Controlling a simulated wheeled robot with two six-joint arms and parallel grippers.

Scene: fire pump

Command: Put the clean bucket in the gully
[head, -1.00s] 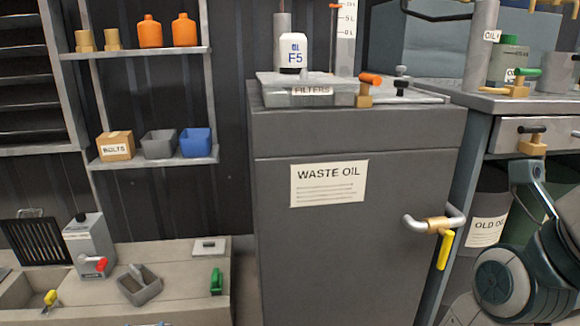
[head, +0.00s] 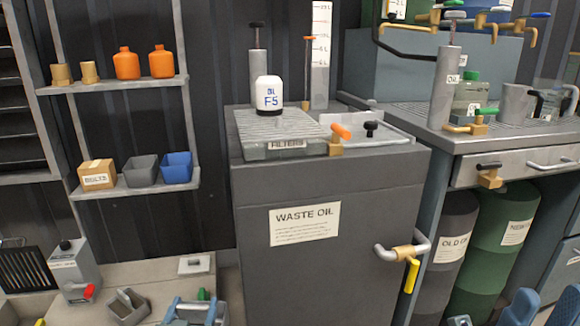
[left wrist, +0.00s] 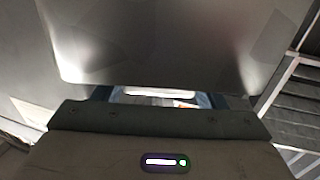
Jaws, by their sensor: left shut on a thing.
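My left gripper (head: 193,308) is at the bottom edge of the head view, in front of the concrete-coloured ledge (head: 150,272). It is shut on a grey thing, mostly cut off; I cannot tell for sure that it is the clean bucket. In the left wrist view a large smooth grey surface (left wrist: 160,45) fills the top, close to the gripper, and hides the fingertips. The gully is not clearly identifiable; a sunken part of the ledge lies at the lower left, mostly out of frame.
A grey waste oil cabinet (head: 330,265) with a yellow-handled tap (head: 411,275) stands in the middle. On the ledge are a grey canister (head: 75,270) with a red tap and a small grey open box (head: 128,306). Drums (head: 505,235) stand at right, under a workbench.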

